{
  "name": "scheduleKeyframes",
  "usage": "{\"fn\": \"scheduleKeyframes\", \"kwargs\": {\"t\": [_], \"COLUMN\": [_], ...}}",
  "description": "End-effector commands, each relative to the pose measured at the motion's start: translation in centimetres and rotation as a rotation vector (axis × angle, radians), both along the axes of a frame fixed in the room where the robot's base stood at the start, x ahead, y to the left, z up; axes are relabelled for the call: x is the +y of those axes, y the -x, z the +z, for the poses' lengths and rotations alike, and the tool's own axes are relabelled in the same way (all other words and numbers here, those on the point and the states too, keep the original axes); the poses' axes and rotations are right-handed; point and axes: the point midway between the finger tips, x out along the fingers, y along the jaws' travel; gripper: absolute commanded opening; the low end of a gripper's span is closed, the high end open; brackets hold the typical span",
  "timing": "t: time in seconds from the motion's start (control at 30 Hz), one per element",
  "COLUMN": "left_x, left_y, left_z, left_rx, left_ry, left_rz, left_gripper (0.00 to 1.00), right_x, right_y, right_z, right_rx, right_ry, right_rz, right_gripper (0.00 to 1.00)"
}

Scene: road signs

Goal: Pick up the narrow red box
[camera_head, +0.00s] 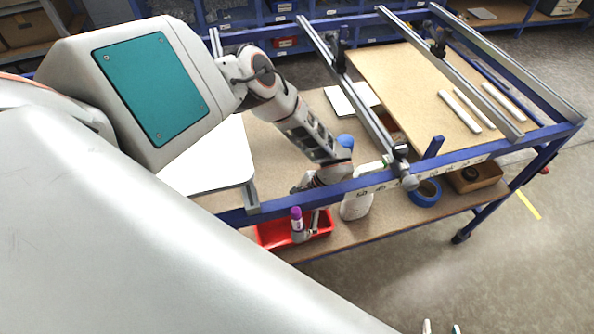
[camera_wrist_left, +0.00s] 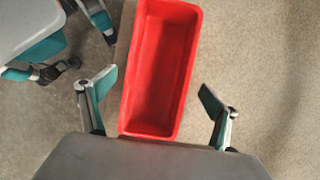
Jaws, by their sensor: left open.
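A narrow red box (camera_wrist_left: 160,70) lies lengthwise in the left wrist view, open at the top and empty where I see into it. My left gripper (camera_wrist_left: 155,98) is open, one finger to each side of the box's near part, apart from its walls. In the head view a red box (camera_head: 268,237) sits low by the table's front rail, with a purple-capped bottle (camera_head: 296,217) at it; I cannot tell if it is the same box. My left arm reaches down there, its fingers hard to make out. My right gripper (camera_head: 441,328) shows only two separated fingertips at the bottom edge.
A blue-framed table (camera_head: 420,75) has metal rails across it. A white bottle (camera_head: 355,206), a blue tape roll (camera_head: 426,193) and a cardboard box (camera_head: 474,179) stand low by the front rail. Floor at the lower right is clear.

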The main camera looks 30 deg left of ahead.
Motion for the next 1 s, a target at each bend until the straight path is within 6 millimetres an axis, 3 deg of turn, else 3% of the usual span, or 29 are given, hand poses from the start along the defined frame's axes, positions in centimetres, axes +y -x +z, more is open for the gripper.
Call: {"fn": "scheduleKeyframes", "kwargs": {"t": [0.5,0.83,1.0], "left_x": [0.9,1.1,1.1], "left_y": [1.2,1.4,1.4], "left_z": [-6.0,-6.4,-6.4], "left_rx": [-0.001,-0.002,-0.002], "left_ry": [0.003,0.004,0.004], "left_rz": [-0.001,-0.001,-0.001], "left_gripper": [0.89,0.89,0.45], "right_x": [0.0,0.1,0.1], "right_y": [-0.2,-0.2,-0.2], "right_z": [-0.1,0.0,0.0], "right_rx": [-0.004,-0.006,-0.007], "right_ry": [0.0,0.0,-0.001], "right_rz": [0.002,0.004,0.004], "right_gripper": [0.4,0.4,0.4]}}
